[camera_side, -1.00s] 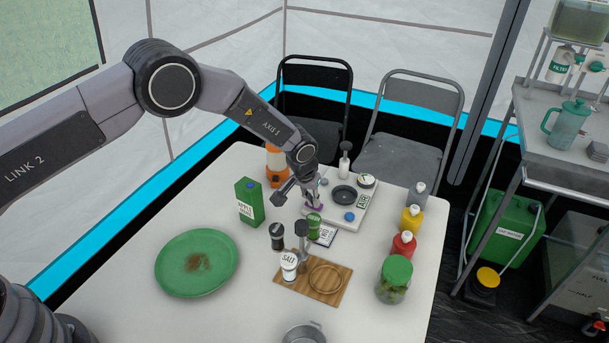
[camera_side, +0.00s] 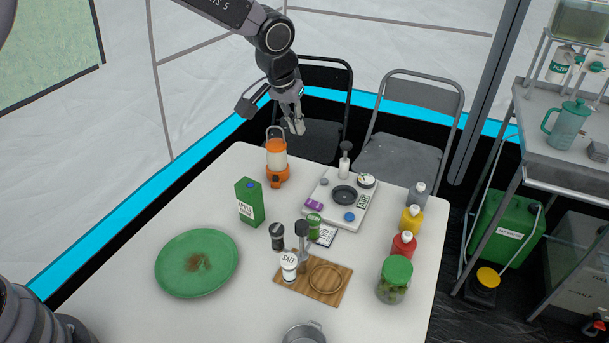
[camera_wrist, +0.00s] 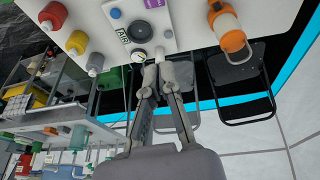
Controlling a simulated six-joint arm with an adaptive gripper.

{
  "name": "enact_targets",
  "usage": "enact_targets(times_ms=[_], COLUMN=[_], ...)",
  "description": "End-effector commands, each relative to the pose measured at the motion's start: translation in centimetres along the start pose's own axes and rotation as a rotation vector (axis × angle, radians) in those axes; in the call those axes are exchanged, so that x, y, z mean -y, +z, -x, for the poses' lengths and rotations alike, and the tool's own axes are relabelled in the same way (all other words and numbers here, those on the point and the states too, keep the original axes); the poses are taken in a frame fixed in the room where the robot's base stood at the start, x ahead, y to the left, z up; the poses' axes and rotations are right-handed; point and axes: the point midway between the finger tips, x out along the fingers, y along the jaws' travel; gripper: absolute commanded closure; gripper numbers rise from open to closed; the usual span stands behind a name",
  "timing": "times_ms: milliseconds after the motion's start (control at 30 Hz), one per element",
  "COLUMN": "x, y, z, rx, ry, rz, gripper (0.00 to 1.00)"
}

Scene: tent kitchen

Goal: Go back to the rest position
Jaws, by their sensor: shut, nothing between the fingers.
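My gripper (camera_side: 294,126) hangs in the air above the far edge of the white table, near the orange lantern and in front of the dark folding chair. Its fingers point down and are shut with nothing held. In the wrist view, my gripper (camera_wrist: 158,75) shows its fingertips close together over the table's edge, by the pump bottle. No object is attached to it.
The white table (camera_side: 130,300) carries an orange lantern (camera_side: 277,160), a tray (camera_side: 327,210) with a purple item (camera_side: 314,205), a green carton (camera_side: 249,202), a green plate (camera_side: 170,272), sauce bottles and a green-lidded jar (camera_side: 395,280). Folding chairs (camera_side: 410,125) stand behind.

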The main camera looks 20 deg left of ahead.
Motion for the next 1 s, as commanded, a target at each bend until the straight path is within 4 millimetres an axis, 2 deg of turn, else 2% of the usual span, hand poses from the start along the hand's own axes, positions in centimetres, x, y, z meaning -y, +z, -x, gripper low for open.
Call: enact_targets(times_ms=[33, 133, 200, 300, 367, 500, 600, 700, 800, 900, 1000], x=[2.1, 6.1, 8.8, 12.2, 14.1, 17.8, 19.6, 20.7, 21.3, 21.5, 21.6], y=[-0.2, 1.1, 2.6, 5.8, 8.2, 14.7, 19.7, 24.0, 27.1, 28.8, 29.5], z=[3.9, 10.2, 14.2, 19.2, 21.7, 26.3, 28.1, 28.8, 28.9, 28.8, 28.6], rx=[-0.019, -0.038, -0.052, -0.073, -0.085, -0.115, -0.135, -0.15, -0.163, -0.167, -0.169], ry=[0.001, -0.004, -0.008, -0.013, -0.018, -0.029, -0.038, -0.047, -0.054, -0.057, -0.059], rz=[0.01, 0.012, 0.013, 0.013, 0.013, 0.01, 0.006, 0.0, -0.005, -0.008, -0.011], gripper=[1.0, 1.0, 1.0, 1.0, 1.0, 1.0, 1.0, 1.0, 1.0, 1.0, 1.0])
